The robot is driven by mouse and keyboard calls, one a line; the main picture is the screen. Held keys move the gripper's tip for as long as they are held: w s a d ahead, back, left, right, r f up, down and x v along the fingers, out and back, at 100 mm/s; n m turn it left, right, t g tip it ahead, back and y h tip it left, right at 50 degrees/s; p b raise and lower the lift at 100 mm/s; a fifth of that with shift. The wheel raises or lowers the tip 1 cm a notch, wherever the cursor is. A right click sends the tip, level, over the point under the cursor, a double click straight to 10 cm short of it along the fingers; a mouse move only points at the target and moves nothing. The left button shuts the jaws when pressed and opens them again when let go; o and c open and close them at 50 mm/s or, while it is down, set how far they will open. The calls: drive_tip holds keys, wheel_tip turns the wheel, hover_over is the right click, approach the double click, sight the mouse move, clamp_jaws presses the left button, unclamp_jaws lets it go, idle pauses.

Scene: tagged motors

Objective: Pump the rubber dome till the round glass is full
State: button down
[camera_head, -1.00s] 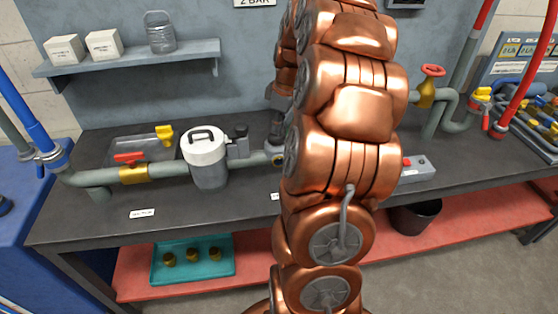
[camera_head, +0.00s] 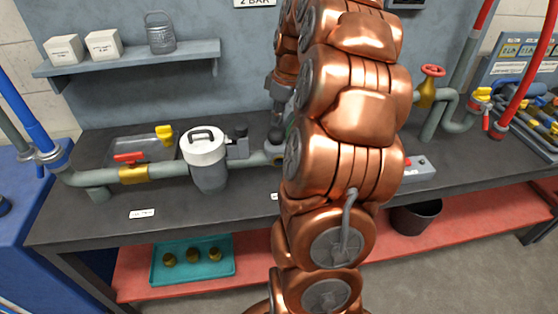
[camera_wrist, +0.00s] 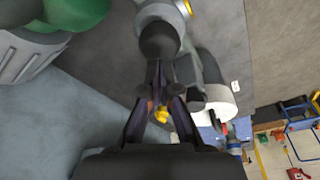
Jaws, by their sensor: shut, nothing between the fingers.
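In the wrist view my gripper (camera_wrist: 160,82) is shut and empty, its fingertips close against a dark round knob that looks like the rubber dome (camera_wrist: 158,42). I cannot tell whether they touch or press it. The dome sits on a grey pipe fitting. In the head view my gripper (camera_head: 277,116) is partly hidden behind my copper arm, above the pipe right of the white-lidded canister. I cannot make out the round glass for certain; a yellow-rimmed round part (camera_wrist: 186,7) shows at the wrist view's top edge.
The white-lidded canister (camera_head: 205,160) stands left of my gripper, with a red-handled valve (camera_head: 132,168) farther left. A green-and-grey motor body (camera_wrist: 35,50) is close by in the wrist view. A shelf (camera_head: 135,62) hangs on the wall.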

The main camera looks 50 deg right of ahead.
sight(276, 131)
drive_tip(key=shift+f+b, duration=1.15)
drive_tip(key=shift+f, duration=0.65)
drive_tip(key=shift+r, duration=1.8)
drive_tip(key=shift+f+b, duration=0.95)
drive_tip(key=shift+f, duration=0.8)
drive_tip(key=shift+r+p, duration=0.3)
drive_tip(key=shift+r, duration=1.5)
